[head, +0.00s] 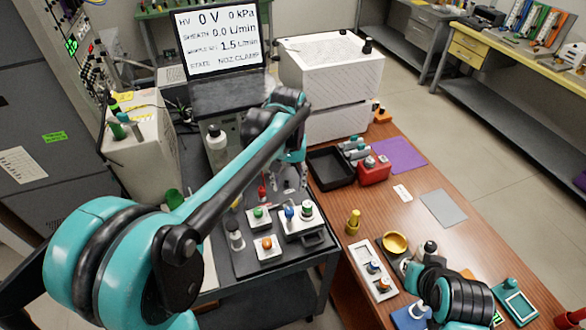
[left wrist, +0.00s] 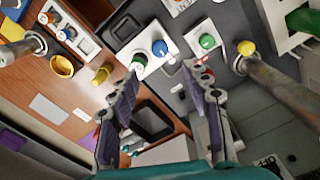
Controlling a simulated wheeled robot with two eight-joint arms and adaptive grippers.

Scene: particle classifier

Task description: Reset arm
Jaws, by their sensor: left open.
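My left arm reaches in from the left in the head view, its elbow bent over the dark cart. My left gripper (head: 289,187) points down above the back of the cart's control modules. In the left wrist view the two fingers of my left gripper (left wrist: 160,76) are spread apart with nothing between them. Below are a white module with green and blue knobs (head: 302,222), a green-button module (head: 258,218) and an orange-knob module (head: 267,246). Part of my right arm shows at the lower right; its fingers do not show.
A laptop (head: 222,50) stands behind the cart, with a white box (head: 330,75) beside it. The wooden bench holds a black tray (head: 328,168), a red container (head: 374,171), a yellow bowl (head: 396,243) and a brass piece (head: 353,222). A bottle (head: 216,148) stands left of my forearm.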

